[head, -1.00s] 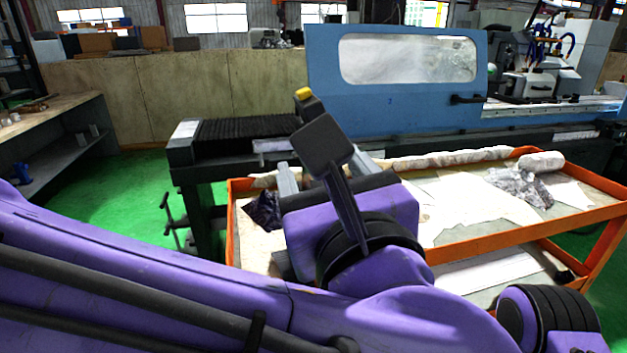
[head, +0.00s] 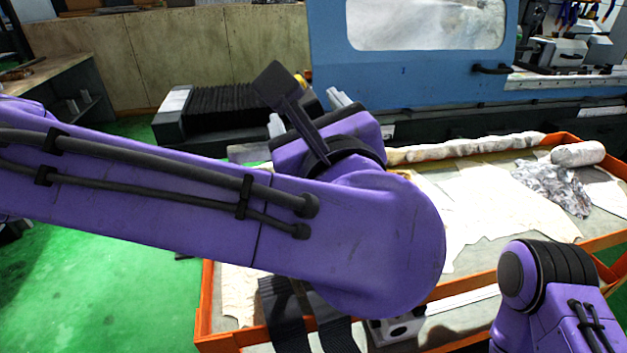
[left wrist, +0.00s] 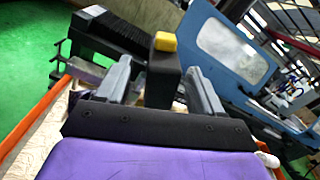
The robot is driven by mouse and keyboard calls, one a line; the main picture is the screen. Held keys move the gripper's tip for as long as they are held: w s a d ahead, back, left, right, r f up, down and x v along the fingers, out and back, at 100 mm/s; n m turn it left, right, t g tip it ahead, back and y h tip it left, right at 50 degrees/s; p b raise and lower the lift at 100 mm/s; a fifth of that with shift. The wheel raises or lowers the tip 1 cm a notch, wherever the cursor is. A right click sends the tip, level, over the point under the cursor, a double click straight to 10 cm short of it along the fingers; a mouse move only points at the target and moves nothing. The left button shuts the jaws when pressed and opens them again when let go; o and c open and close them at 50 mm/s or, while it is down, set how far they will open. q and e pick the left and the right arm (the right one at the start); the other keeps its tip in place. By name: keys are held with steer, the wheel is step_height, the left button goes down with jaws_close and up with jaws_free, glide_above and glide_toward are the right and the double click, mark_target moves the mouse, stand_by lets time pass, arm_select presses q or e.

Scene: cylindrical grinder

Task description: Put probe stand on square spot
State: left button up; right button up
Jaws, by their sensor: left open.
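The probe stand appears to be the black upright block with a yellow top (left wrist: 165,70) in the left wrist view. It shows between the two fingers of my left gripper (left wrist: 158,76), which are apart, with no clear contact on either side. In the head view the left gripper (head: 306,112) points toward the grinder. There only a bit of the stand's yellow top (head: 299,80) shows past my wrist; my arm hides the rest. I cannot make out the square spot in either view. My right gripper is not in view; only part of my right arm shows at the lower right.
The blue grinder (head: 415,75) with its black bellows (head: 222,117) stands behind. An orange-framed cart (head: 205,305) is in front, with paper sheets (head: 500,205), crumpled foil (head: 553,188) and a white roll (head: 578,153) on its top. Green floor is clear at left.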

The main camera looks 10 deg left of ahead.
arm_select(q)
steer(key=x, duration=0.1)
steer(key=p+x, duration=0.1)
steer(key=x, duration=0.1)
steer(key=p+x, duration=0.1)
steer(key=shift+w+r, duration=0.2)
steer(key=shift+r, duration=0.15)
steer(key=shift+a, duration=0.15)
steer(key=shift+f, duration=0.1)
steer(key=shift+c, duration=0.3)
jaws_close()
steer(key=shift+w, duration=0.1)
